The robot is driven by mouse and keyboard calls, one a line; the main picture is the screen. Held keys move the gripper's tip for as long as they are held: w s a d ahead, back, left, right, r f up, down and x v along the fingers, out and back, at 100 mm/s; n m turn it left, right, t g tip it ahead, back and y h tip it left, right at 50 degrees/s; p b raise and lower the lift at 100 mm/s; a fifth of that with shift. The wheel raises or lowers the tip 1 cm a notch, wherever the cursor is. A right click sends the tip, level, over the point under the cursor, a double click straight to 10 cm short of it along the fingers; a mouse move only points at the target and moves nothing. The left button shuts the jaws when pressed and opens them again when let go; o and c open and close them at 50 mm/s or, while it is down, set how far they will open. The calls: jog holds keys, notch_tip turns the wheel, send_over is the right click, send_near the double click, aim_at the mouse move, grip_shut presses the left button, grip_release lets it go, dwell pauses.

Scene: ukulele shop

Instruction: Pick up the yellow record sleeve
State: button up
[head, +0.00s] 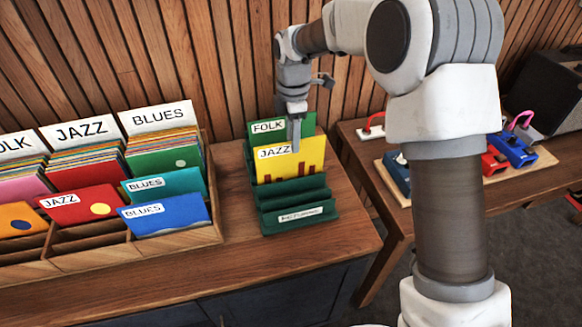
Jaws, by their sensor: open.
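The yellow record sleeve (307,162) with a JAZZ label stands upright in a small green rack (298,220) on the wooden counter. A green FOLK sleeve (267,130) stands just behind it. My gripper (295,142) points down at the top edge of the yellow sleeve. It is open, and one grey finger shows in front of the sleeve's upper part. The other finger is hard to make out. I cannot tell whether the fingers touch the sleeve.
A wooden bin (177,240) of JAZZ, BLUES and FOLK sleeves stands left of the rack. On the right, a second table (388,206) holds a board with several pedals (512,150). The counter (335,240) right of the rack is clear. A slatted wall stands behind.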

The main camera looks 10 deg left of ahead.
aim_at(291, 163)
jog(key=shift+a+f, duration=0.15)
jog(key=shift+f, duration=2.15)
jog(key=shift+a+f, duration=0.15)
jog(key=shift+f, duration=2.15)
grip_shut()
